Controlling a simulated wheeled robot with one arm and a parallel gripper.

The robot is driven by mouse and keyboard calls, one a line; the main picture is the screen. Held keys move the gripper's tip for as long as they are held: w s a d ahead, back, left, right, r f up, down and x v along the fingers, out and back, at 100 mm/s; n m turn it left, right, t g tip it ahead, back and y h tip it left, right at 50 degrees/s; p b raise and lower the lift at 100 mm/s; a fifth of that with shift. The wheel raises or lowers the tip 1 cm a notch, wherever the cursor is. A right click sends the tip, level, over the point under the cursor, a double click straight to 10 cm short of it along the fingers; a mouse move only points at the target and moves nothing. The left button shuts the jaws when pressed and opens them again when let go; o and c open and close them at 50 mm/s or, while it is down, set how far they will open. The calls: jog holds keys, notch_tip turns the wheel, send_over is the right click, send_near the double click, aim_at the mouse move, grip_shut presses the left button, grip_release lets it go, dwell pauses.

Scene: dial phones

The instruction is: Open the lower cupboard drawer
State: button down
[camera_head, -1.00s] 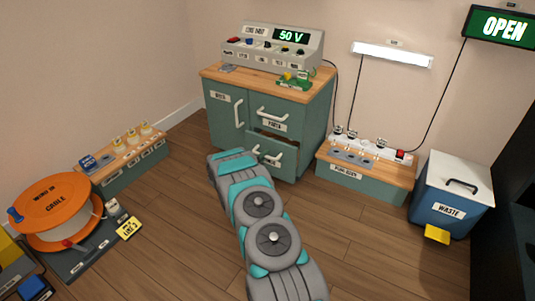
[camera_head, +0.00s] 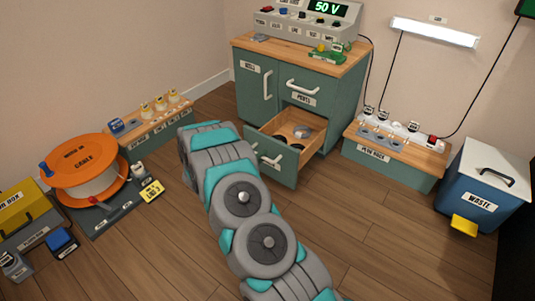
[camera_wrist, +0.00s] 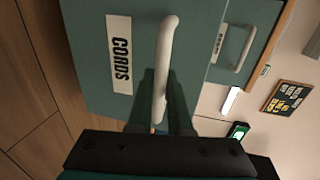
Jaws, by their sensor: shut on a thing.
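The green cupboard (camera_head: 255,92) stands at the back with a wooden top. Its lower drawer (camera_head: 288,174) is pulled well out, and its wooden inside shows. In the wrist view the drawer front (camera_wrist: 90,85) carries the label "CORDS" and a white bar handle (camera_wrist: 168,40). My gripper (camera_wrist: 161,88) is shut on this handle, one dark finger on each side. In the head view my arm hides the gripper and part of the drawer front. The upper drawer, labelled "PARTS" (camera_head: 303,98), is closed.
Dark round items and a grey item (camera_head: 302,131) lie in the open drawer. A low bench with sockets (camera_head: 390,165) and a blue waste bin (camera_head: 480,195) stand to the right. An orange cable reel (camera_head: 82,160) stands left. The floor right of my arm is clear.

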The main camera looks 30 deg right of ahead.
jog(key=shift+s+a, duration=0.1)
jog(key=shift+a, duration=0.2)
jog(key=c, duration=0.9)
grip_release()
jog(key=shift+o, duration=0.2)
jog(key=v, duration=0.7)
jog(key=shift+s+a, duration=0.15)
jog(key=shift+a, duration=0.25)
